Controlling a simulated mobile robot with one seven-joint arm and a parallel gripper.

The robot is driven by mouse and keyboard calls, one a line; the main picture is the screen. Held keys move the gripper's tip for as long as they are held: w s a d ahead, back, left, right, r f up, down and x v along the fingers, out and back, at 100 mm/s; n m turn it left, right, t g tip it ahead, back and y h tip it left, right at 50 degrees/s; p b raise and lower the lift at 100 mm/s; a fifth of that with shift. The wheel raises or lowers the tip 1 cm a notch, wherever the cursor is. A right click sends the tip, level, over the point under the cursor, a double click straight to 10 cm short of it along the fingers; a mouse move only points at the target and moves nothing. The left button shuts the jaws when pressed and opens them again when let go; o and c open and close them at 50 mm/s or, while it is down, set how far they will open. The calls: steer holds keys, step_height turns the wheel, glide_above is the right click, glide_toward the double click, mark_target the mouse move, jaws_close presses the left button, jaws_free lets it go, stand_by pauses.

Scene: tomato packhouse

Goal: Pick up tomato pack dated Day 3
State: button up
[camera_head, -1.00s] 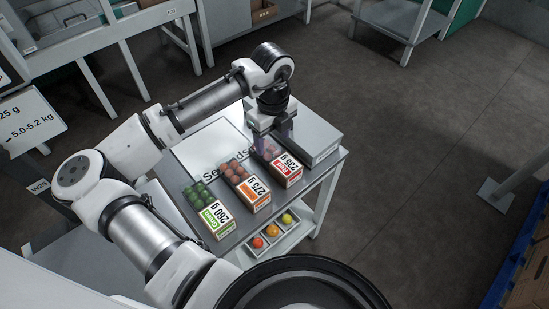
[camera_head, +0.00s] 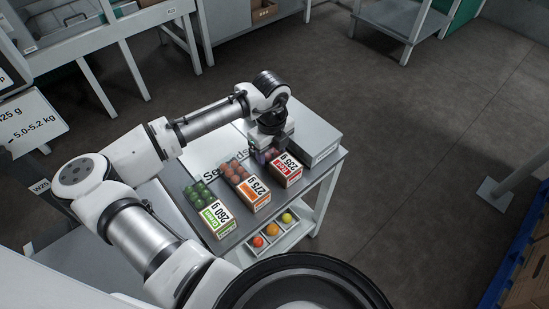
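Three tomato packs stand in a row on a small grey table. The left pack (camera_head: 216,218) holds green tomatoes and has a green-marked 260 g label. The middle pack (camera_head: 256,195) holds orange-red tomatoes and has an orange-marked 275 g label. The right pack (camera_head: 288,171) has a red-marked 235 g label. No day marking is legible on any pack. My gripper (camera_head: 267,154) points down at the rear part of the right pack and hides its contents. Its fingers are low at that pack, but I cannot tell whether they are shut on it.
A divided tray (camera_head: 255,256) with three coloured tomatoes sits below the front edge. Benches stand behind; the floor at right is largely clear.

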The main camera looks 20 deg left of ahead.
steer(key=shift+c, duration=1.4)
steer(key=shift+r, duration=0.15)
